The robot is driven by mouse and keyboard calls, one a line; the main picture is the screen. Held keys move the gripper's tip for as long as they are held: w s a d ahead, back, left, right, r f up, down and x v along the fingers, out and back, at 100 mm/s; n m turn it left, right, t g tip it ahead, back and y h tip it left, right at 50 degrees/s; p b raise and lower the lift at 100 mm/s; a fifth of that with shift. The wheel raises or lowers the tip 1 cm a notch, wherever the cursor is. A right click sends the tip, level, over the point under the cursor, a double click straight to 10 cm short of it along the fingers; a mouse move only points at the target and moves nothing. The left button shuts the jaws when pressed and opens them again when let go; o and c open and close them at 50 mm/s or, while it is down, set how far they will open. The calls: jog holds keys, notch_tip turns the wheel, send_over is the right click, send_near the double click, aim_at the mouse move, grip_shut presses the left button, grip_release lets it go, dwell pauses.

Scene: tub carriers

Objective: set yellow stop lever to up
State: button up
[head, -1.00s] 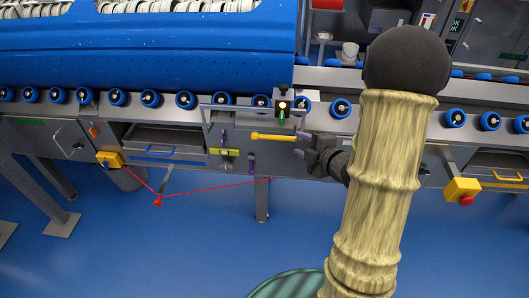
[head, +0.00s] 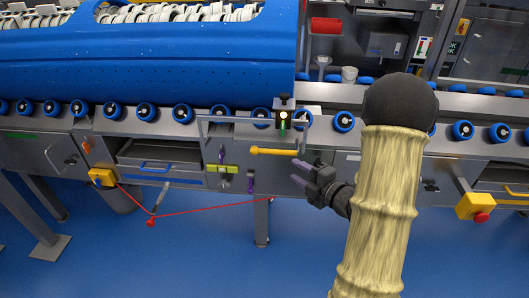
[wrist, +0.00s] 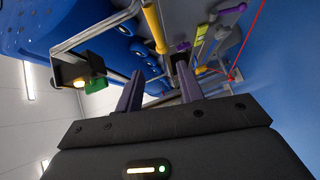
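The yellow stop lever (head: 274,151) lies nearly level on the grey machine front in the head view, its thicker knob at the left end. In the wrist view the yellow lever (wrist: 154,28) is ahead of the fingers, near the top. My gripper (head: 299,172) is just below and right of the lever's right end, apart from it. The wrist view shows my gripper's two purple fingers (wrist: 159,68) spread with nothing between them. The gripper is open and empty.
A yellow-green handle (head: 222,169) and purple levers (head: 221,153) sit left of the lever. A box with a lit lamp (head: 283,112) is above it. A red cord (head: 200,209) hangs below. Yellow boxes (head: 103,177) flank the front. The blue floor below is open.

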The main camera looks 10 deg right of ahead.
aim_at(264, 152)
jog(key=b+x, duration=0.1)
jog(key=x, duration=1.4)
jog(key=shift+w+a, duration=0.15)
jog(key=shift+w, duration=0.1)
grip_shut()
